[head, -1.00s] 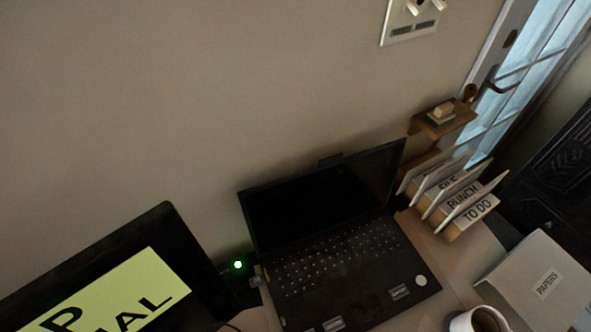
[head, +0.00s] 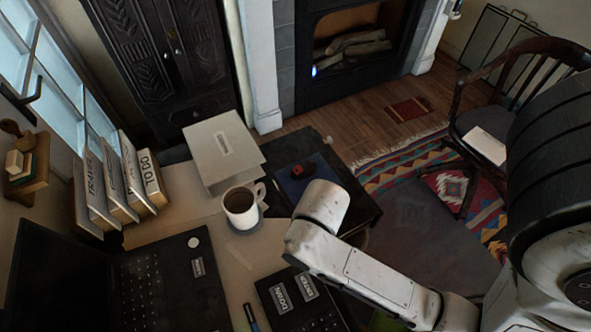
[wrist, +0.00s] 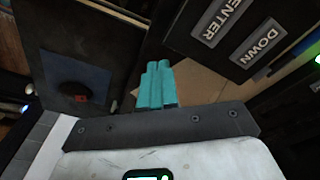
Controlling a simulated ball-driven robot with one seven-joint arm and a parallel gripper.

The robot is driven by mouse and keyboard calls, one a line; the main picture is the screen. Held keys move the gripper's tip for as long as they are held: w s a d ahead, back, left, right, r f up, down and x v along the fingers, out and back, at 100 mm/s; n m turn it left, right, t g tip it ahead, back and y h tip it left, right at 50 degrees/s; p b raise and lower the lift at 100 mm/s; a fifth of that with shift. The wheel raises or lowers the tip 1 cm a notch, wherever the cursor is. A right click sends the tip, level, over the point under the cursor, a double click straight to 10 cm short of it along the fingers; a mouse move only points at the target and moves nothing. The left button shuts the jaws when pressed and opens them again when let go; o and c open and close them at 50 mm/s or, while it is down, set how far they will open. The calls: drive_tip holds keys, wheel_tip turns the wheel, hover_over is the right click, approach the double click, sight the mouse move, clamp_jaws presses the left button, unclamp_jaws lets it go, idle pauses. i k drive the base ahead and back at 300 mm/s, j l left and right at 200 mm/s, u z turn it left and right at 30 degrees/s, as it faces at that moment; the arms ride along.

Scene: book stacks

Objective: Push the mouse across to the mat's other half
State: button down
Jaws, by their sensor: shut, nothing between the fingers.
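A small dark object with red on it, probably the mouse (head: 306,167), sits on a dark blue mat (head: 290,187). The mat lies on a black surface beyond the desk edge, and the object is toward its far side. In the wrist view the dark object (wrist: 73,90) shows at the left on the blue mat (wrist: 92,72), toward the mat's lower part in that picture. My gripper (wrist: 157,68) has teal fingers, closed together and empty, to the right of the mat in that view. In the head view my gripper is not seen; my white arm reaches across at lower right.
A full coffee mug (head: 239,206) stands on the desk beside the papers box (head: 222,150). A laptop (head: 165,285), a file rack (head: 120,190) and a black keypad with ENTER and DOWN labels (head: 290,295) are also close. Beyond are a rug and a chair (head: 485,140).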

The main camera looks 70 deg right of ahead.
sight(309, 167)
drive_tip(key=i+j+z, duration=0.1)
drive_tip(key=z, duration=0.25)
drive_tip(key=i+j+z, duration=0.15)
drive_tip(key=z, duration=0.2)
drive_tip(key=i+j, duration=0.05)
drive_tip(key=i, duration=0.05)
